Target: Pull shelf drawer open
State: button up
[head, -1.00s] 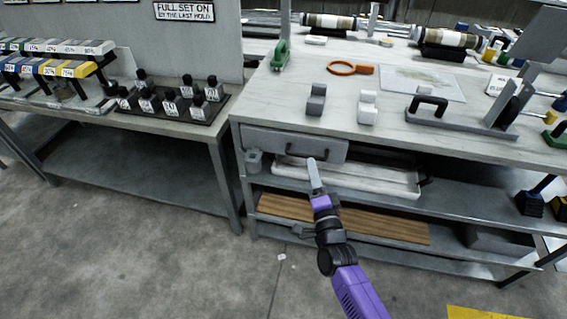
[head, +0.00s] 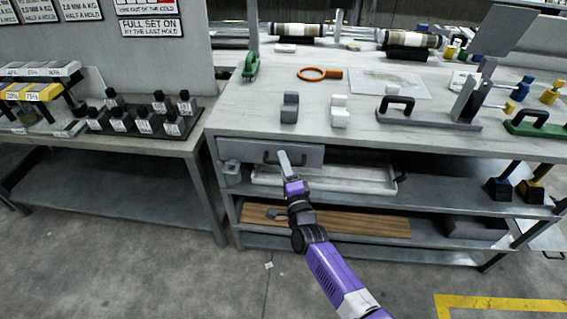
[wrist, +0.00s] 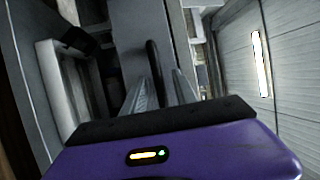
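The grey shelf drawer (head: 235,151) sits under the left end of the workbench top in the head view and looks closed. Its dark bar handle (head: 268,157) is on the front, partly covered by my gripper (head: 284,158). In the wrist view the black handle (wrist: 154,65) stands between the two fingers of my gripper (wrist: 163,78), on the drawer front (wrist: 182,50). The fingers are apart, with a visible gap between the handle and the right finger. Contact with the left finger cannot be told.
A white tray (head: 330,180) lies on the shelf just below and right of the drawer. A small grey cup-like object (head: 231,172) is below its left end. Wooden boards (head: 350,222) lie on a lower shelf.

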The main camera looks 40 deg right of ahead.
jog(key=shift+c, duration=0.2)
grip_shut()
dwell(1.3)
